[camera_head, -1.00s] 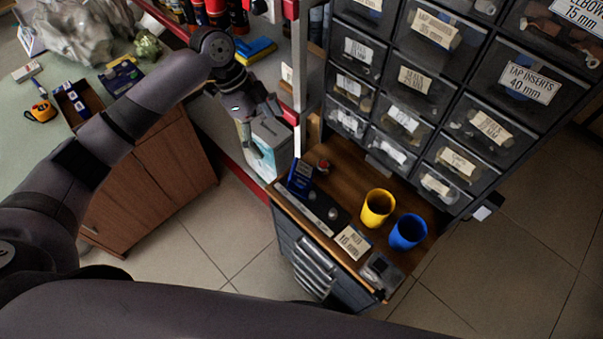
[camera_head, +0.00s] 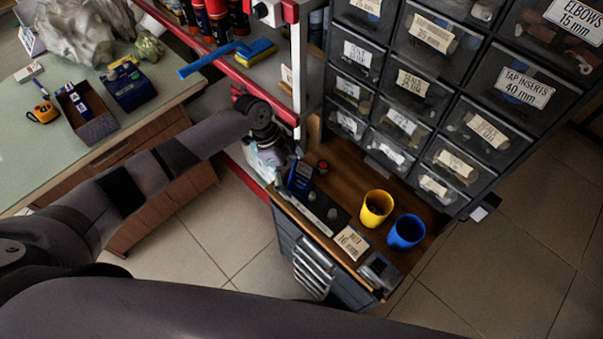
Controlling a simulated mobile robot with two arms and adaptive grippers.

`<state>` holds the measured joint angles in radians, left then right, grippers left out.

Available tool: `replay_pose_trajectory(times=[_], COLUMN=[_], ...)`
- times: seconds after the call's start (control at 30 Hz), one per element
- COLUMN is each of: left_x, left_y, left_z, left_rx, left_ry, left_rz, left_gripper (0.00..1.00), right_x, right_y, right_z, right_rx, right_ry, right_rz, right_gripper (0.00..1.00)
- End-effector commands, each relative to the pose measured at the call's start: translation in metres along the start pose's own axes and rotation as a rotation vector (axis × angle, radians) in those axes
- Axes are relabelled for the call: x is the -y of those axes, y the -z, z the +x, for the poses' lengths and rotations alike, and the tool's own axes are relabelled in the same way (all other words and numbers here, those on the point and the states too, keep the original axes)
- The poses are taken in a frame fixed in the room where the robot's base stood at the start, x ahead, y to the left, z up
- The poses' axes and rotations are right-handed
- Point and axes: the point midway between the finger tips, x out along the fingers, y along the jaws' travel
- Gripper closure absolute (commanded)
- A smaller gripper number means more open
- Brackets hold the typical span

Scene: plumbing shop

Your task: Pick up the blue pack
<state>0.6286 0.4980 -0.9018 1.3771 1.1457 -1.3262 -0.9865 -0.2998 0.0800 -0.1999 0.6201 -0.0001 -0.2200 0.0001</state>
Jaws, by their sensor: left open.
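A small dark-blue pack (camera_head: 300,176) stands upright at the left corner of the wooden worktop (camera_head: 345,160), by the metal post. My left gripper (camera_head: 283,163) is open and just left of this pack; its fingers are small and partly merge with the things behind, so I cannot tell whether they touch it. Another dark-blue box (camera_head: 129,88) with a yellow mark lies on the green-topped table at the upper left. My right gripper is not in view.
A yellow cup (camera_head: 376,208) and a blue cup (camera_head: 406,232) stand on the worktop, with a label card (camera_head: 352,242) beside them. Labelled drawers (camera_head: 440,100) rise behind. A red-edged shelf and its post (camera_head: 299,90) stand close to my left arm.

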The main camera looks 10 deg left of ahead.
Motion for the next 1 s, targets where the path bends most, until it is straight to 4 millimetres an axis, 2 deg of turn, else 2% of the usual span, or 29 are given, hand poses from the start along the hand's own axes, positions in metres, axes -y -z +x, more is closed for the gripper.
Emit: replay_pose_trajectory(times=[0.27, 0.87, 1.0], left_x=[0.0001, 0.0004, 0.0003], left_y=[0.0000, 0.0000, 0.0000], left_z=[0.0044, 0.0037, 0.0037], left_rx=[0.000, 0.000, 0.000], left_ry=[0.001, 0.001, 0.001], left_rz=[0.000, 0.000, 0.000], left_gripper=[0.00, 0.39, 0.40], right_x=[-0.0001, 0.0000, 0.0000], right_y=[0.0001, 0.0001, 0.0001], right_z=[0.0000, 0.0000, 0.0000], right_rx=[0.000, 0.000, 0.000], right_ry=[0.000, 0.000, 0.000], right_rz=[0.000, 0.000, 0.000], right_gripper=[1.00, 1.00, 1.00])
